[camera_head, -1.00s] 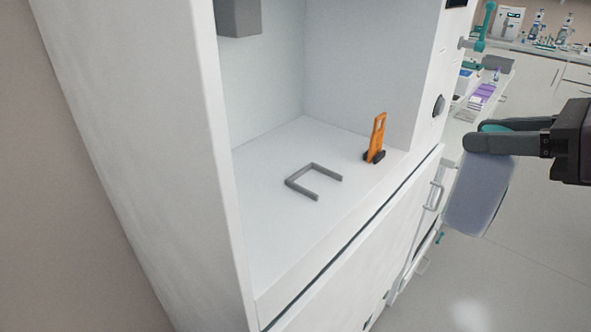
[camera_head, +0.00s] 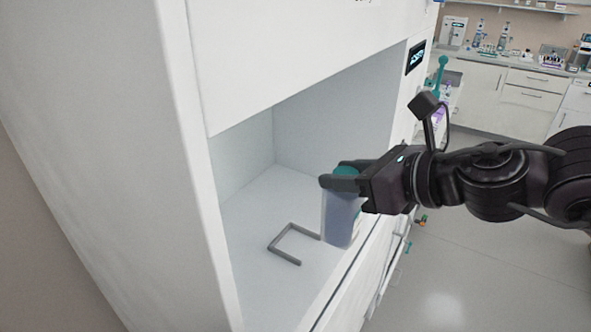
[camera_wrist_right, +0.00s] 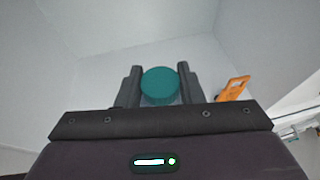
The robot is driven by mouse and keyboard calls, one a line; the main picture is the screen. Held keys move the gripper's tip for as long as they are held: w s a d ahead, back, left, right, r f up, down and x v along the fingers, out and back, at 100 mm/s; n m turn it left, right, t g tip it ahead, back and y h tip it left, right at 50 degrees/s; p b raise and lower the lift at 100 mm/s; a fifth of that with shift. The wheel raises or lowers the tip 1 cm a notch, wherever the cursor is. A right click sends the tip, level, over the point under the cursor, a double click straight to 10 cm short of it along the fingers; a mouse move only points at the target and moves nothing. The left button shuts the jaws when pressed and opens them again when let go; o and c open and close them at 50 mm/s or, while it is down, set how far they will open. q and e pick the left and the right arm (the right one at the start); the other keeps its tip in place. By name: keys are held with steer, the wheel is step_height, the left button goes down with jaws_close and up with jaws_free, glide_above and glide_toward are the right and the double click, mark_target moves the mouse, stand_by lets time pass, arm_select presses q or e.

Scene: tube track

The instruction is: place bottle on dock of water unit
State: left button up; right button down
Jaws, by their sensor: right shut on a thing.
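My right gripper (camera_head: 345,178) is shut on the bottle (camera_head: 341,219), a translucent grey-blue body with a teal cap. It grips the bottle near its top, at the front opening of the white water unit (camera_head: 190,100). In the right wrist view the cap (camera_wrist_right: 160,85) sits between the two fingers. The bottle hides part of the bay floor. My left gripper is not in view.
The unit's side walls and upper panel frame the bay. An orange upright tag (camera_wrist_right: 234,88) stands to the right of the cap in the right wrist view. A small dark display (camera_head: 416,57) is on the unit's right front. Lab counters (camera_head: 500,85) stand far behind.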

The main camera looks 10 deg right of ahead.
steer(key=w+a+p, duration=0.4)
steer(key=w+a, duration=0.1)
step_height(320, 180, down, 7)
steer(key=w+a, duration=0.1)
steer(key=shift+p, duration=0.4)
steer(key=shift+f, duration=0.15)
steer(key=c, duration=1)
jaws_free()
steer(key=shift+o, duration=0.2)
